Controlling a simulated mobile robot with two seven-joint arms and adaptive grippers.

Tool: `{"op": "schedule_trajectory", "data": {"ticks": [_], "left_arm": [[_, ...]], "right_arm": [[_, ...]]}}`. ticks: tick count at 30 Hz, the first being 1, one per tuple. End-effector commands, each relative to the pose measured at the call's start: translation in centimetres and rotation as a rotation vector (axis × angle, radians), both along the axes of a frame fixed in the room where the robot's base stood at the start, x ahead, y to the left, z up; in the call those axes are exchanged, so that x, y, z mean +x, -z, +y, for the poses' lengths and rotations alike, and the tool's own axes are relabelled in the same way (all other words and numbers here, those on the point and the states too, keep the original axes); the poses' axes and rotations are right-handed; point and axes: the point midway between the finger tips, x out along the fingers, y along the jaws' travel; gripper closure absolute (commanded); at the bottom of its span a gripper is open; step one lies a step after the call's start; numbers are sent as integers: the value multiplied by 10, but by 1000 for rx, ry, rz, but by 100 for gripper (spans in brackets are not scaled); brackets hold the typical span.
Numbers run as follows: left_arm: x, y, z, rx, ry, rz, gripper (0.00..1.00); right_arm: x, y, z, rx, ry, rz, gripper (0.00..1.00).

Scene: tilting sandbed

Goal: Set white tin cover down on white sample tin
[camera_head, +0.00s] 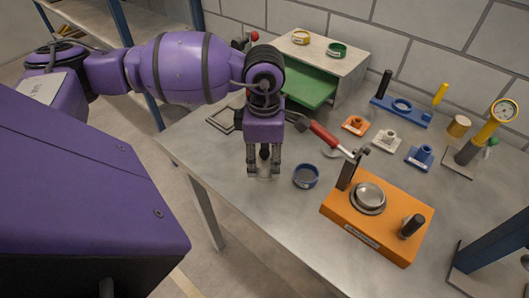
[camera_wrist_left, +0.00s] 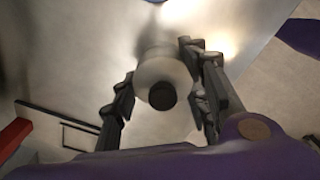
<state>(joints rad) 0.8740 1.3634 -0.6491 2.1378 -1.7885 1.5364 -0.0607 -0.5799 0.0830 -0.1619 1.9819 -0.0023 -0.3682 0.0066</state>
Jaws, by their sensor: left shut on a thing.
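My left gripper (camera_head: 264,170) reaches down over the front left of the metal table. In the left wrist view, its fingers (camera_wrist_left: 162,98) are closed around the white tin cover (camera_wrist_left: 165,72), a pale round piece with a black knob (camera_wrist_left: 162,96). In the head view the cover is mostly hidden by the fingers, with the dark knob showing between them. A pale shape (camera_head: 264,175) shows at and just below the fingertips. I cannot tell whether it is the white sample tin, or whether the cover touches it. My right gripper is not in view.
A blue-ringed open tin (camera_head: 305,177) stands just right of the gripper. An orange fixture (camera_head: 400,247) with a metal dish and a red-handled lever is farther right. Small orange (camera_head: 355,125), white (camera_head: 386,141) and blue (camera_head: 420,157) holders stand behind. A shelf box (camera_head: 350,75) is at the back.

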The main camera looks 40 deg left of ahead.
Motion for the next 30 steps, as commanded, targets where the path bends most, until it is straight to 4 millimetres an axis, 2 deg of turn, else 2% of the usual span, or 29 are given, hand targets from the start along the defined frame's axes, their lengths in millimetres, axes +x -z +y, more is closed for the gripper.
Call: {"op": "schedule_trajectory", "data": {"ticks": [10, 11, 15, 22, 27, 30], "left_arm": [[0, 2, 0, 0, 0, 0, 80], [0, 2, 0, 0, 0, 0, 56], [0, 2, 0, 0, 0, 0, 37], [0, 2, 0, 0, 0, 0, 36], [0, 2, 0, 0, 0, 0, 18], [0, 2, 0, 0, 0, 0, 18]], "right_arm": [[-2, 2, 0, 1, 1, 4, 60], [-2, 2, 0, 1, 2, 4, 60], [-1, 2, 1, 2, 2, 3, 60], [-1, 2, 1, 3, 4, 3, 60], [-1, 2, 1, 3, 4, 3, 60], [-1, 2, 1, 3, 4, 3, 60]]}}
